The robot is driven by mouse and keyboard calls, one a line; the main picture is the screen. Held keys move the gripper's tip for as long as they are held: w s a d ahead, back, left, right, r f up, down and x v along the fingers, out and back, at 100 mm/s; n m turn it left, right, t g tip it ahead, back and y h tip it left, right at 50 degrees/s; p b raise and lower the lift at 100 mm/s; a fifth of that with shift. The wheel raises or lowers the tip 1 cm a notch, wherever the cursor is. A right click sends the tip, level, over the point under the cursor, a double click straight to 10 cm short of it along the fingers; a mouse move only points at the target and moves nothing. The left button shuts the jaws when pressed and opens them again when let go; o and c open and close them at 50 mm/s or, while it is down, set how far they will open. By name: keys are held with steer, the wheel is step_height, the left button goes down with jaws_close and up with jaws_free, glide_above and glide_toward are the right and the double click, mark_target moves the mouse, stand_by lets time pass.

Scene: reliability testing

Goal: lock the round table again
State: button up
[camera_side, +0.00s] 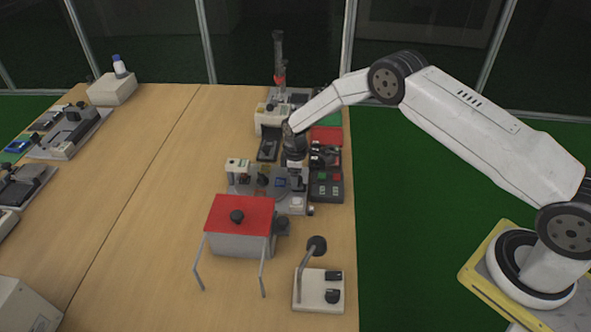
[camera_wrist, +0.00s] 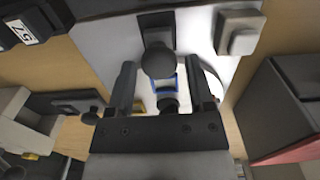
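The round table (camera_side: 262,195) is a grey disc in the side view, behind the red-topped box. A small blue piece (camera_side: 281,182) sits on it. My gripper (camera_side: 296,184) points down at the right edge of the round table, and its arm hides part of that edge. In the wrist view my gripper (camera_wrist: 163,68) has its two dark fingers apart. A black ball knob (camera_wrist: 158,60) on a dark base shows between the fingertips, with a gap on each side. A second, smaller dark knob (camera_wrist: 168,103) shows between the fingers, near a blue-edged piece.
A small base with a tilted black-headed stalk (camera_side: 318,289) stands front right. Button boxes (camera_side: 327,187) line the right table edge. A dark grey box (camera_wrist: 288,95) is close on the right. The table's middle left is clear.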

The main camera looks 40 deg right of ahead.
steer(key=shift+r, duration=0.1)
steer(key=shift+r, duration=2.4)
steer(key=shift+s+r, duration=0.2)
steer(key=shift+r, duration=0.25)
steer(key=s+r+m+t, duration=0.1)
steer(key=s+r+m, duration=0.4)
steer(key=s+r, duration=0.65)
steer(key=s+r+m, duration=0.2)
steer(key=s, duration=0.6)
steer(key=s+d+r+m+t, duration=0.1)
steer(key=s+r+m, duration=0.1)
steer(key=s, duration=0.6)
steer(key=shift+s+r+t, duration=0.3)
steer(key=shift+r, duration=0.05)
